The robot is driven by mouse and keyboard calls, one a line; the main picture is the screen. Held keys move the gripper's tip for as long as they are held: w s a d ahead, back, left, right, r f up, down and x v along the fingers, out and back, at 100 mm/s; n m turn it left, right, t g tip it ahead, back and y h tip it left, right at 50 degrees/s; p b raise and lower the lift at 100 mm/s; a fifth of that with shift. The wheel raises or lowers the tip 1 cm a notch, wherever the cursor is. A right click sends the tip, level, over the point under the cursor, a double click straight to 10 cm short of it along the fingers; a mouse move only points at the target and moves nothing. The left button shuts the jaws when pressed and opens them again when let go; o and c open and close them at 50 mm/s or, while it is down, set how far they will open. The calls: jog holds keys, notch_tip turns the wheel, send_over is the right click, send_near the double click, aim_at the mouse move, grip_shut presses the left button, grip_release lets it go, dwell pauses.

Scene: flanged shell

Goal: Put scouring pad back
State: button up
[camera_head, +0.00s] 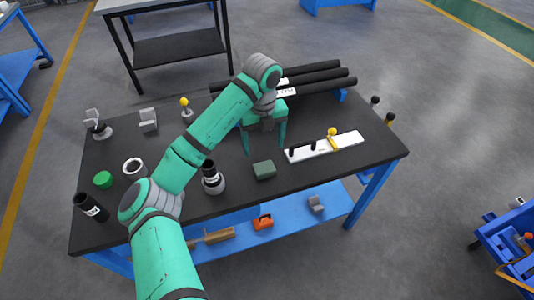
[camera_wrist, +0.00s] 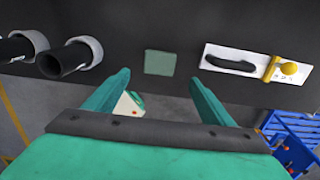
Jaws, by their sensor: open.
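The scouring pad (camera_head: 264,170) is a dull green block lying flat on the black table, near its front edge. It also shows in the wrist view (camera_wrist: 160,62), beyond and between my fingertips. My gripper (camera_head: 264,150) is open and empty above the table, with its two teal fingers apart. In the wrist view my gripper (camera_wrist: 159,80) has the pad centred in the gap, with no contact visible. No place clearly marked for the pad can be made out.
A white plate (camera_head: 345,143) with a black handle and yellow knob lies right of the pad. A dark cylinder in a grey collar (camera_head: 212,180) stands to its left. Black bars (camera_head: 320,76) lie at the back. A green lid (camera_head: 103,180) and white ring (camera_head: 134,167) are at left.

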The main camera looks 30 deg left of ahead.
jog(key=shift+r, duration=0.25)
